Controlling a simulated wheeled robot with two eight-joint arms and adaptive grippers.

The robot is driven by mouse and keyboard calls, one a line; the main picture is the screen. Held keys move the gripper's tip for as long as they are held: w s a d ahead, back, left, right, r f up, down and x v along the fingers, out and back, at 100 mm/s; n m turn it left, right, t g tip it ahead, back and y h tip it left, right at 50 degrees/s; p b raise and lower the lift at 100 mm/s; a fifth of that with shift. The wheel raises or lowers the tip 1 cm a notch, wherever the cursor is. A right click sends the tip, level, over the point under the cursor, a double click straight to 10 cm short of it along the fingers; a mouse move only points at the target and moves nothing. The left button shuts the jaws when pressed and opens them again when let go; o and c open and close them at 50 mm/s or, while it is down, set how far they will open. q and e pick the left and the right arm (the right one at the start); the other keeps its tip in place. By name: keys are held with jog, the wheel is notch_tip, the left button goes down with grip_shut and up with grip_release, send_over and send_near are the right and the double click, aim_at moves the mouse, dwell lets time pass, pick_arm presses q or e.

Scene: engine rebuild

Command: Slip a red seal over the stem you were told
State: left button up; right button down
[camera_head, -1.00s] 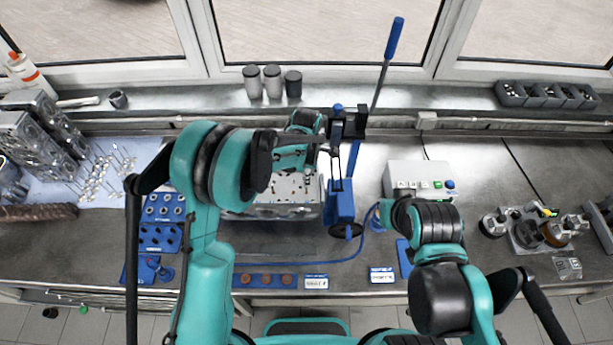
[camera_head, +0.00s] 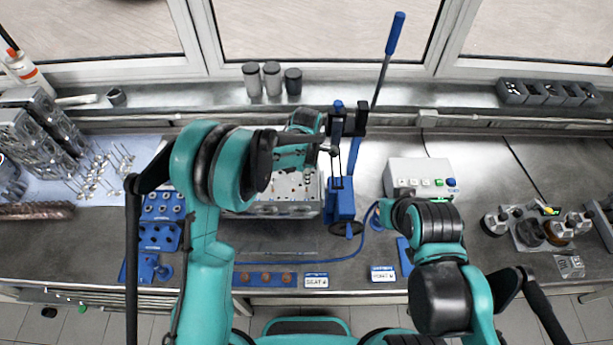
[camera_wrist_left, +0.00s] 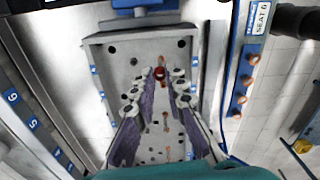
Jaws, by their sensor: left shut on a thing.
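My left gripper (camera_head: 303,170) reaches over the grey cylinder head (camera_head: 285,210) from the left. In the left wrist view its two fingers (camera_wrist_left: 160,75) are shut on a small red seal (camera_wrist_left: 160,72). The seal is over the top face of the cylinder head (camera_wrist_left: 112,50), towards the end by the blue press. Small coppery stems (camera_wrist_left: 165,118) stand in a line between the fingers. I cannot tell whether the seal touches a stem.
A blue lever press (camera_head: 341,200) stands right of the cylinder head. A blue strip (camera_head: 240,279) with reddish seals lies in front, beside a "SEAT 6" sign (camera_head: 315,281). Blue trays (camera_head: 160,237) lie left. A control box (camera_head: 405,177) stands right. Loose valves (camera_head: 105,170) lie far left.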

pick_arm(q)
jog(key=shift+f+b, duration=0.5)
jog(key=shift+f, duration=0.05)
jog(key=o, duration=0.7)
jog(key=shift+o, duration=0.2)
notch_tip(320, 180, up, 12)
jog(key=s+a+f+m+t+b, duration=0.7)
jog(key=s+a+f+m+b, duration=1)
jog(key=b, duration=1.2)
jog(key=s+f+m, duration=0.2)
jog(key=s+f, duration=0.1)
jog(key=f, duration=0.1)
jog(key=shift+s+a+f+m, duration=0.3)
jog(key=shift+s+a+f, duration=0.05)
jog(key=shift+a, duration=0.05)
